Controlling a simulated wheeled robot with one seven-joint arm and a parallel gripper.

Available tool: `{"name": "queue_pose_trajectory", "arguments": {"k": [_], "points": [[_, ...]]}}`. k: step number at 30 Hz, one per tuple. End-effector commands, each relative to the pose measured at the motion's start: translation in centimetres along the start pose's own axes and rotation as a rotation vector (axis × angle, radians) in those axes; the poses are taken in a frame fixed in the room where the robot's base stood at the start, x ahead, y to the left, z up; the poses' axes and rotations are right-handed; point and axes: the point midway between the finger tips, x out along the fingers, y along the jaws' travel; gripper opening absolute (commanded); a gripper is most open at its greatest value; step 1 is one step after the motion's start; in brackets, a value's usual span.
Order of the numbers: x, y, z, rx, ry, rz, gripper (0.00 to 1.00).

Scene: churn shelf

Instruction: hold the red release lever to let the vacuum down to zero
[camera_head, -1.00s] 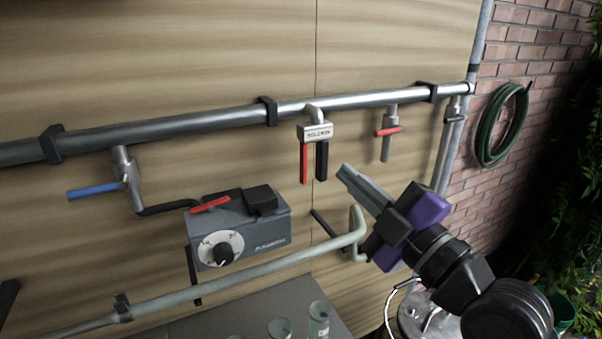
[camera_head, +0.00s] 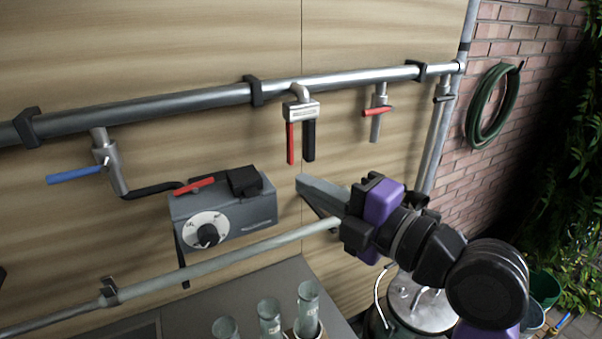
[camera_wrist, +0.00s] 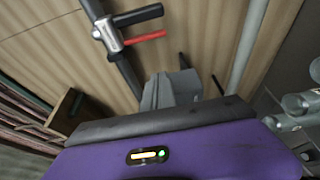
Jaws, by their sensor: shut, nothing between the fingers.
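A red lever (camera_head: 194,186) lies on top of a grey box (camera_head: 240,213) with a white dial (camera_head: 207,231), fixed to the wooden wall. A second red handle (camera_head: 290,144) hangs beside a black one (camera_head: 308,140) from a bracket under the steel pipe. A small red tap lever (camera_head: 377,112) sits further right. I cannot tell from a label which is the release lever. My gripper (camera_head: 302,183) is shut and empty, pointing left, just below the hanging handles and right of the box, seemingly apart from both. Its shut fingers fill the middle of the wrist view (camera_wrist: 172,90).
The steel pipe (camera_head: 350,80) runs across the wall. A blue-handled tap (camera_head: 75,175) is at left. A pale rail (camera_head: 200,270) passes below the box. Glass tubes (camera_head: 308,305) stand lower down. A coiled green hose (camera_head: 492,105) hangs on the brick wall.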

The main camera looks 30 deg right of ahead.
Motion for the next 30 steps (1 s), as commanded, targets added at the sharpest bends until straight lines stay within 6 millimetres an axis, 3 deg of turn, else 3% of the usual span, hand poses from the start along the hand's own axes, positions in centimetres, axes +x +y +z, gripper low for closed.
{"name": "queue_pose_trajectory", "arguments": {"k": [15, 27, 30], "points": [[2.3, -0.5, 0.0, -0.003, 0.0, 0.005, 0.0], [10.2, 0.2, -0.1, 0.002, 0.001, -0.002, 0.0], [9.2, 0.2, 1.9, 0.003, -0.006, 0.0, 0.0]]}}
